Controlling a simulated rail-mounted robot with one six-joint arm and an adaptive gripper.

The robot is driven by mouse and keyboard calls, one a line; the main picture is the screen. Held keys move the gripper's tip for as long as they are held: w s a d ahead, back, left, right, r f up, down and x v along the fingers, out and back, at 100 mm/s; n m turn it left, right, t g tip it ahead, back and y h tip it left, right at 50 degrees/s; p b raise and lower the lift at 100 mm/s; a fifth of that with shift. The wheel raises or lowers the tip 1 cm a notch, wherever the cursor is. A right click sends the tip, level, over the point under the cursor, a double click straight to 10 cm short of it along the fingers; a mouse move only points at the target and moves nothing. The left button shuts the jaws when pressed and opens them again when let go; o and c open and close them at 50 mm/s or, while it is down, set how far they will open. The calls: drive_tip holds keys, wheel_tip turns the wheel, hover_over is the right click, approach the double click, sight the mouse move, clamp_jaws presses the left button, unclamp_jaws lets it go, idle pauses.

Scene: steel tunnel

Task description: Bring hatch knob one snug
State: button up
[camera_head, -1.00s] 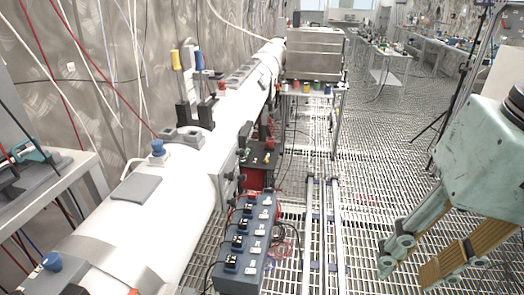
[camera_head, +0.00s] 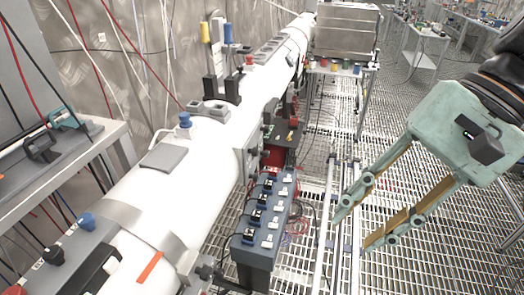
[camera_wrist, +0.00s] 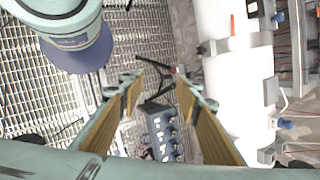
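A blue knob (camera_head: 184,120) stands on a grey fitting on top of the white pipe (camera_head: 190,170), beyond a flat grey plate. I cannot tell which one is hatch knob one, nor how tight either is. My gripper (camera_head: 356,228) is open and empty, pointing down above the grated floor, right of the pipe and apart from both knobs. In the wrist view the open fingers (camera_wrist: 160,82) have a gap between them; a blue knob (camera_wrist: 284,124) shows on the pipe at right.
A blue-grey box with several switches (camera_head: 262,225) stands along the pipe's right side, between it and my gripper. Floor rails (camera_head: 335,200) run beneath my gripper. A grey bench (camera_head: 80,160) is at left. A steel box (camera_head: 345,30) stands at the back.

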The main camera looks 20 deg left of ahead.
drive_tip(key=w+a+f+m+g+y, duration=0.2)
drive_tip(key=w+a+m+y, duration=0.15)
drive_tip(key=w+a, duration=0.35)
drive_tip(key=m+t+y+p, duration=0.2)
drive_tip(key=m+t+y, duration=0.2)
drive_tip(key=m+y, duration=0.5)
approach(258, 152)
drive_tip(key=s+d+r, duration=0.1)
drive_tip(key=s+d, duration=0.1)
drive_tip(key=d, duration=0.3)
drive_tip(key=shift+w+a+f+t, duration=0.15)
drive_tip(key=shift+w+f+t, duration=0.25)
drive_tip(key=shift+w, duration=0.35)
drive_tip(key=shift+a, duration=0.1)
drive_tip(key=shift+w+a+b, duration=0.1)
drive_tip(key=shift+a+b, duration=0.5)
drive_tip(key=shift+a, duration=6.2)
drive_tip(key=shift+c, duration=0.7)
drive_tip(key=c, duration=0.7)
